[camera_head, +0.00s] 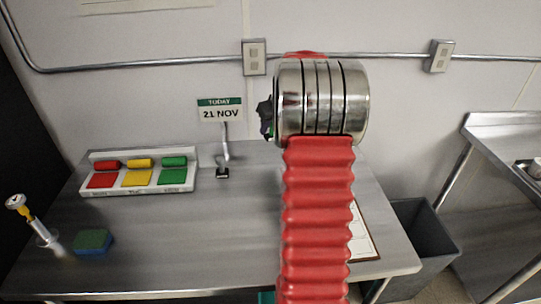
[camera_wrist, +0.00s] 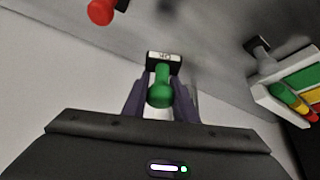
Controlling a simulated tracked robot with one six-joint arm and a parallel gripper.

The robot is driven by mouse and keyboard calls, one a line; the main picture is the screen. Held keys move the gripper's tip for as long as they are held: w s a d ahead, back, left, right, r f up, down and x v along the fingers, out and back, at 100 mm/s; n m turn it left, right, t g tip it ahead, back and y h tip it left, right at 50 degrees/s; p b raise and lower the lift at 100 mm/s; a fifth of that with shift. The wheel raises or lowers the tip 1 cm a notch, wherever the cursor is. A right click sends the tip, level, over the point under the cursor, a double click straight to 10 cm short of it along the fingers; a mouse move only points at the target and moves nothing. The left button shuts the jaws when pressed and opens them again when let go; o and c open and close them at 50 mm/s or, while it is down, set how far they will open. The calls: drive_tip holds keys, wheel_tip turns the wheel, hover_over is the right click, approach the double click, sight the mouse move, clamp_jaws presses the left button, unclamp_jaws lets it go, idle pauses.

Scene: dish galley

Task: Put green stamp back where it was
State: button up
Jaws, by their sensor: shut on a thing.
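The green stamp (camera_wrist: 160,94) has a rounded green handle and a dark base with a pale label. In the wrist view my gripper (camera_wrist: 162,82) is shut on it, one dark finger on each side of the handle. In the head view my red bellows arm and metal wrist hide the stamp and nearly all of the gripper. A red stamp (camera_wrist: 101,12) with a round knob shows at the top of the wrist view, apart from the green one. The spot where the green stamp stood cannot be told.
A white tray (camera_head: 140,190) with red, yellow and green pads stands on the steel table (camera_head: 150,240). Behind it is a date sign (camera_head: 220,109) reading 21 NOV. A paper sheet (camera_head: 361,240) lies right of my arm.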

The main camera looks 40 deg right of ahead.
sight(272, 134)
drive_tip(key=shift+f, duration=2.1)
drive_tip(key=shift+f, duration=0.1)
drive_tip(key=shift+f, duration=2.4)
drive_tip(key=o, duration=0.8)
drive_tip(key=shift+f, duration=0.1)
drive_tip(key=shift+o, duration=0.2)
drive_tip(key=v, duration=1.2)
